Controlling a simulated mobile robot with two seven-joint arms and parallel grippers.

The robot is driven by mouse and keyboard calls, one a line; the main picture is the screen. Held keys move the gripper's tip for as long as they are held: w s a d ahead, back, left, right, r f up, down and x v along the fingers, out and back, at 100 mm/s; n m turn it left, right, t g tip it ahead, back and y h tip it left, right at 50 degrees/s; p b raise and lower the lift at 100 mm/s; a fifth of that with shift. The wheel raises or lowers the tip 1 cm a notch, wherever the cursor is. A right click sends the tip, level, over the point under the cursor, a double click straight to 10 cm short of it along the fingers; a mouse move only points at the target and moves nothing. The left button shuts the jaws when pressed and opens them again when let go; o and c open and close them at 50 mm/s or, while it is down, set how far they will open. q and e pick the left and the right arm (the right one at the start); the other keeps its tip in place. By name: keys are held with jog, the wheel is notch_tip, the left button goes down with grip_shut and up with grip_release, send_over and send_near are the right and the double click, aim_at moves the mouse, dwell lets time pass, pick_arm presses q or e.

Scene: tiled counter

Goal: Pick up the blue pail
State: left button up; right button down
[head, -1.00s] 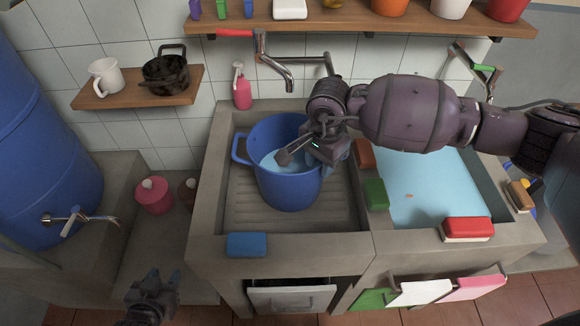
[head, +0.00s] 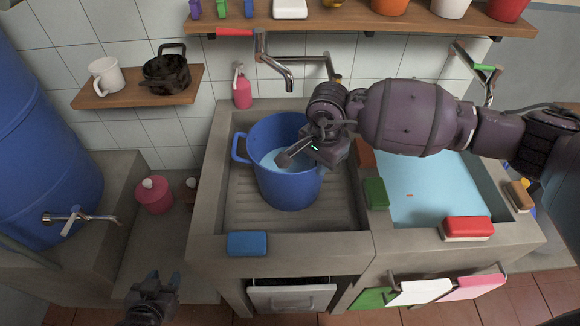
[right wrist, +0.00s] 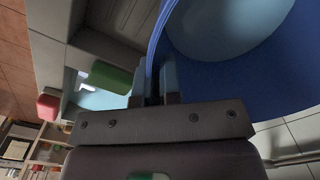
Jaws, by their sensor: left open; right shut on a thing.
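The blue pail (head: 288,186) stands upright in the left basin of the counter, with pale blue liquid or lining inside. Its handle loop shows on its left side. My right gripper (head: 318,158) is at the pail's right side, over its rim. In the right wrist view the fingers (right wrist: 156,84) are shut on the wall of the pail (right wrist: 235,82), one on either side of it. The pail seems to rest on the ribbed basin floor. My left gripper (head: 160,284) is open and empty, low at the left, in front of the counter and away from the pail.
A blue sponge (head: 247,243) lies on the front ledge. A green sponge (head: 376,194) and a brown one (head: 365,154) lie on the divider beside the water-filled right basin (head: 430,190). A red brush (head: 467,228) is on its front edge. A faucet (head: 283,72) hangs behind the pail.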

pick_arm(q)
jog(key=shift+w+r, duration=0.15)
jog(key=shift+w, duration=0.15)
pick_arm(e)
jog(key=shift+s, duration=0.1)
dwell(0.5)
jog(key=shift+r, duration=0.1)
pick_arm(q)
jog(key=shift+s, duration=0.15)
